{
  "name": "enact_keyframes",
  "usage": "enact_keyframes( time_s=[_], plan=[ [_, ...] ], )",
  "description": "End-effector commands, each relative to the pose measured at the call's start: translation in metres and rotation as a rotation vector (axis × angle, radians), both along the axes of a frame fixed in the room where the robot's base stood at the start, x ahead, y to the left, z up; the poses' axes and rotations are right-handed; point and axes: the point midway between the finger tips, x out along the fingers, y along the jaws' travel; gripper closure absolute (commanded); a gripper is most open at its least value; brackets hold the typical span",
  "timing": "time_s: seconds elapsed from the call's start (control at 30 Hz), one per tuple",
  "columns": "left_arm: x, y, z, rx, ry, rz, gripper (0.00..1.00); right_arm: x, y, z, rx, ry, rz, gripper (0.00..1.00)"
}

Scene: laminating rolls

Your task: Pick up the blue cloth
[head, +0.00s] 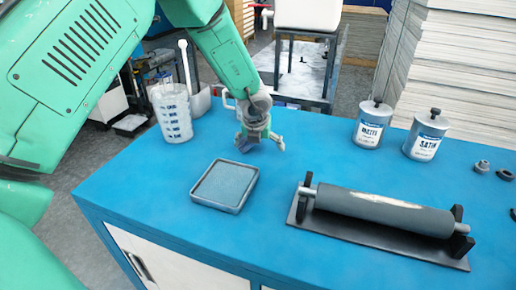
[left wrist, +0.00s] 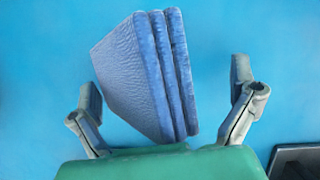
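The blue cloth (left wrist: 150,75) is folded in several layers and lies on the blue table. In the left wrist view it is between the two spread fingers of my left gripper (left wrist: 166,100), with gaps on both sides; its near end reaches the green gripper body. In the head view my left gripper (head: 261,143) points down low over the table, behind the shallow tray. There the cloth is mostly hidden by the gripper; only a small dark blue patch (head: 243,143) shows beside it. My right gripper is not in view.
A shallow grey tray (head: 221,207) stands in front of my left gripper. A grey roller (head: 385,213) rests on a black stand at right. A measuring jug (head: 173,115) stands at left, and two labelled cans (head: 370,127) stand at the back right. The front left tabletop is clear.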

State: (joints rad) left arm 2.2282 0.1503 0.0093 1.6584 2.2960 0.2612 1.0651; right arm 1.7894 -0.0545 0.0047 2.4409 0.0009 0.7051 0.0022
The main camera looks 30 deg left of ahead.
Motion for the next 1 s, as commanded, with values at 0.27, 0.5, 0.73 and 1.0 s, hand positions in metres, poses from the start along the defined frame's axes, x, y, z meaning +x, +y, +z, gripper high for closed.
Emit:
enact_keyframes(
  time_s=[0.27, 0.5, 0.73, 1.0],
  plan=[
    [-0.007, 0.000, -0.005, 0.000, 0.015, 0.003, 0.00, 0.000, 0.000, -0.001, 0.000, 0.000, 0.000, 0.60],
    [-0.016, -0.004, 0.027, 0.001, 0.007, 0.003, 0.00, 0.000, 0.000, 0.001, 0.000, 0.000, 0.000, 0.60],
    [-0.031, -0.012, 0.072, 0.003, 0.003, 0.003, 0.00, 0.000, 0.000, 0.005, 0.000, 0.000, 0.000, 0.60],
    [-0.046, -0.018, 0.113, 0.006, 0.004, 0.002, 0.00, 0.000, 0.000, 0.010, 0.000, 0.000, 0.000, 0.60]
  ],
)
